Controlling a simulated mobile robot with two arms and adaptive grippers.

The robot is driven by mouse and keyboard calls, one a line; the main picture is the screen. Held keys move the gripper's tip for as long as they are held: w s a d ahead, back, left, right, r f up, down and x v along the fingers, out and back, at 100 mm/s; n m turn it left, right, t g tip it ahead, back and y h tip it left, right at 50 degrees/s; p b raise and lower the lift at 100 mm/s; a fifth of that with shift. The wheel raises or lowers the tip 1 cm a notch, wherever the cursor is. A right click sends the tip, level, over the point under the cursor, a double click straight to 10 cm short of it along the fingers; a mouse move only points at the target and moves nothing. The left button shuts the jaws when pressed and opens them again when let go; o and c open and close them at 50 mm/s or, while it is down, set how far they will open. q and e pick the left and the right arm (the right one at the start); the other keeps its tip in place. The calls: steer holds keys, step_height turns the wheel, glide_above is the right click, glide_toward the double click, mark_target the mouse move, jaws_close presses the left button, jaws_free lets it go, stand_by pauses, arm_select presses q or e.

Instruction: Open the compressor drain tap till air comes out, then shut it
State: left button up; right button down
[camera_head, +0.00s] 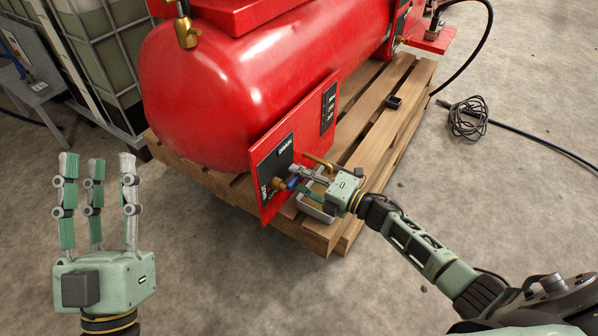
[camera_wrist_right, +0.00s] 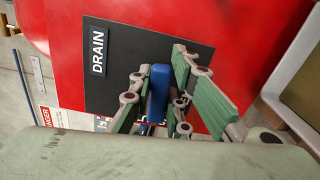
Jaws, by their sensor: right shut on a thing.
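The red compressor tank (camera_head: 210,85) lies on a wooden pallet, with a red panel bearing a black DRAIN plate (camera_head: 270,163) at its front. The drain tap has a blue handle (camera_head: 293,182) and brass fittings (camera_head: 278,184). My right gripper (camera_head: 308,178) is at the tap, shut on the blue handle, which also shows between its fingers in the right wrist view (camera_wrist_right: 158,92). The fingers hide part of the tap, and the tap's outlet is not clear. My left gripper (camera_head: 97,185) is raised at the left, fingers apart, empty and away from the tap.
A grey tray (camera_head: 316,208) sits below the tap. A coiled black hose (camera_head: 468,118) lies on the floor at right. Caged liquid containers (camera_head: 100,45) stand at back left.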

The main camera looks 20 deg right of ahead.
steer(key=shift+f+m, duration=0.35)
steer(key=shift+m, duration=0.35)
steer(key=c, duration=1.6)
jaws_free()
steer(key=shift+f, duration=0.1)
steer(key=shift+c, duration=0.2)
steer(key=shift+s+d, duration=0.1)
steer(key=v, duration=1.1)
steer(key=shift+s+d, duration=0.3)
